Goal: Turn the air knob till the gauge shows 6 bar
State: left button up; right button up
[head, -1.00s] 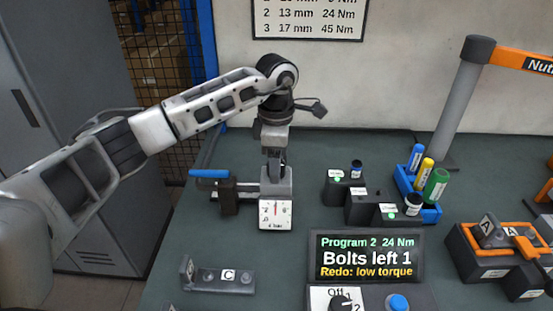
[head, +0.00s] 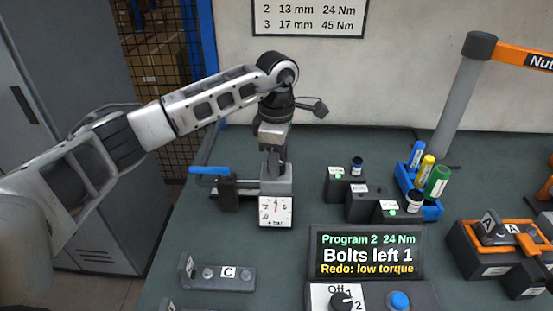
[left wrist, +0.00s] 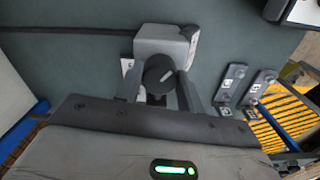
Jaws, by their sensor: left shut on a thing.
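The grey air regulator block (head: 282,184) stands on the bench, with the white square gauge (head: 276,210) on its front. The gauge's red needle points almost straight up; the small text under it looks like 4 bar, but is blurred. My left gripper (head: 274,166) reaches down onto the top of the block. In the left wrist view, the round dark air knob (left wrist: 158,72) sits between its two fingers, which are shut on it. The gripper hides the knob in the head view. My right gripper is not in view.
A blue-handled valve (head: 210,171) is left of the regulator. A bracket marked C (head: 229,273) lies in front. A screen (head: 366,255) reads Program 2, Bolts left 1, Redo: low torque. Dark blocks (head: 366,203) and a blue marker tray (head: 431,211) stand to the right.

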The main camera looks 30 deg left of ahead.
pick_arm(q)
jog(key=m+b, duration=0.2)
jog(key=m, duration=0.3)
jog(key=m+b, duration=0.1)
jog(key=m, duration=0.4)
jog(key=shift+m, duration=0.3)
jog(key=shift+r, duration=0.1)
dwell(0.3)
jog(key=o, duration=1)
notch_tip(320, 180, up, 16)
jog(key=shift+f, duration=0.1)
jog(key=shift+s, duration=0.1)
